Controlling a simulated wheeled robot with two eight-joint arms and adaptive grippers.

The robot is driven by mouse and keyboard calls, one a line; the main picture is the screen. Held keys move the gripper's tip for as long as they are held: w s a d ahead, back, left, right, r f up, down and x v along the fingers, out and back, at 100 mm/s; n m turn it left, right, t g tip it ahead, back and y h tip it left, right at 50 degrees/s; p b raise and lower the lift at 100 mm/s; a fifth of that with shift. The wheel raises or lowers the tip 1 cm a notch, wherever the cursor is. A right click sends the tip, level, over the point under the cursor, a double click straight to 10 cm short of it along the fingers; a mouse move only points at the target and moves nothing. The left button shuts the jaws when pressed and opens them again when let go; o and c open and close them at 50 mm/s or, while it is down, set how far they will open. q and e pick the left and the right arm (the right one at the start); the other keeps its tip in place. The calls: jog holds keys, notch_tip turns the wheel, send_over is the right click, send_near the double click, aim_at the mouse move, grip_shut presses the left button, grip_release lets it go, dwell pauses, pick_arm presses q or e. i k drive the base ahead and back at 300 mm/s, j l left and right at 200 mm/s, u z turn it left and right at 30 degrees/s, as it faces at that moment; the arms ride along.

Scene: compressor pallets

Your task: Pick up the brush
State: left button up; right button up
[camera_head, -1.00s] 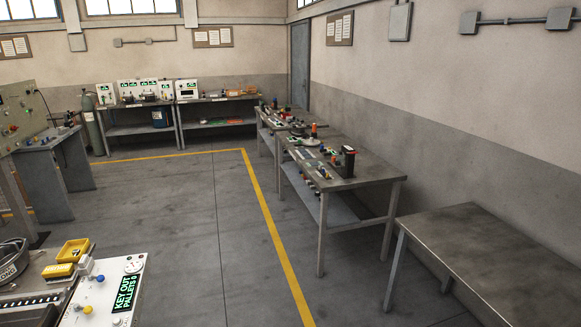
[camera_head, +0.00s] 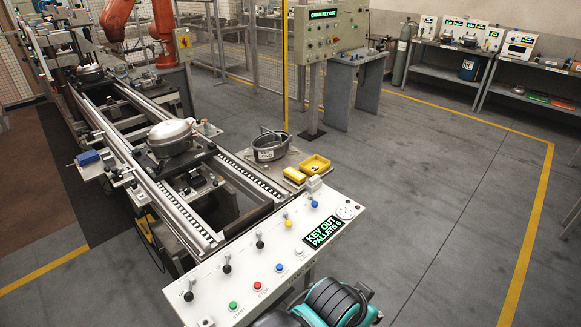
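I cannot make out a brush for certain. A small yellow block (camera_head: 295,174) lies beside a yellow open tray (camera_head: 315,165) on a small table at the end of the conveyor; it may be the brush, but it is too small to tell. Neither of my grippers shows; a teal and black part at the bottom edge seems to be mine.
A white control panel (camera_head: 262,262) with knobs, buttons and a green display stands in front. A conveyor (camera_head: 120,130) carrying a silver compressor (camera_head: 170,136) runs to the back left. An orange robot arm (camera_head: 118,18) stands behind. Open floor (camera_head: 430,200) lies to the right.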

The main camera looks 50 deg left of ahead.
aim_at(297, 177)
jog(key=i+u, duration=0.15)
jog(key=i, duration=0.7)
jog(key=i+l+u, duration=0.15)
jog(key=i, duration=0.65)
jog(key=i+u, duration=0.65)
jog(key=u, duration=0.2)
jog(key=i+u, duration=0.4)
jog(key=i+j+u, duration=0.1)
jog(key=u, duration=0.3)
jog(key=i+u, duration=0.2)
jog(key=u, duration=0.2)
jog(key=i+u, duration=0.2)
jog(key=u, duration=0.2)
jog(key=i+u, duration=0.15)
jog(key=u, duration=0.2)
